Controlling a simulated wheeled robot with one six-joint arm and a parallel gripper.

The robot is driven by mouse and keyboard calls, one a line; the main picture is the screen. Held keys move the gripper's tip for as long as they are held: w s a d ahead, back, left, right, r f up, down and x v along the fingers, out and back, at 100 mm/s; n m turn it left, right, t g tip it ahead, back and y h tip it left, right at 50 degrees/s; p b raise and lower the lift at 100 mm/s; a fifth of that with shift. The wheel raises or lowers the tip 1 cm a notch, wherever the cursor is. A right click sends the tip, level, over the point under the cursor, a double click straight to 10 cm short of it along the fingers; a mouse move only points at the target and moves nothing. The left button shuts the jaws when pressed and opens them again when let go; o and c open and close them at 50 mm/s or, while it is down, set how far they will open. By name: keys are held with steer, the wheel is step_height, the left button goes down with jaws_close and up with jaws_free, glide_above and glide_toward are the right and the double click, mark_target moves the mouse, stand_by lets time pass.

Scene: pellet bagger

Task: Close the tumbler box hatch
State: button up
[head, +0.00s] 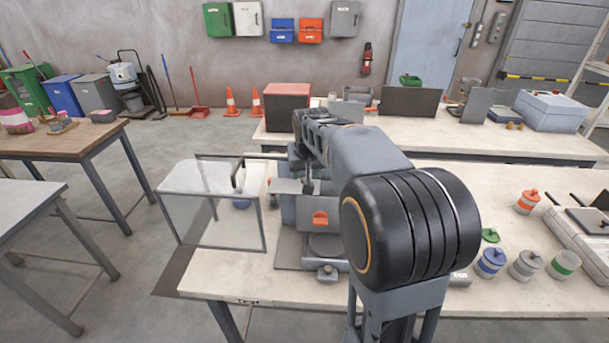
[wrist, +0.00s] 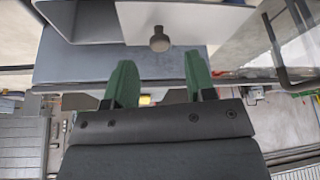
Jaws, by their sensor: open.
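The tumbler box hatch appears as a clear, dark-framed panel (head: 210,222) at the left end of the bench in the head view, swung out past the edge, so it stands open. It carries a dark bar handle (head: 238,175). In the wrist view a clear panel (wrist: 235,45) with a dark bent handle shows at the right. My gripper (wrist: 158,62) has two green fingers, apart, with nothing between them. In the head view my arm hides most of the gripper.
The grey machine (head: 305,215) with an orange part stands on the bench (head: 235,280) beside the hatch. Several lidded jars, including a blue one (head: 491,262), stand at the right. A wooden table (head: 60,145) is at the left, with open floor between.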

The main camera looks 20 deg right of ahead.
mark_target(294, 182)
steer(key=shift+x, duration=1.65)
jaws_close()
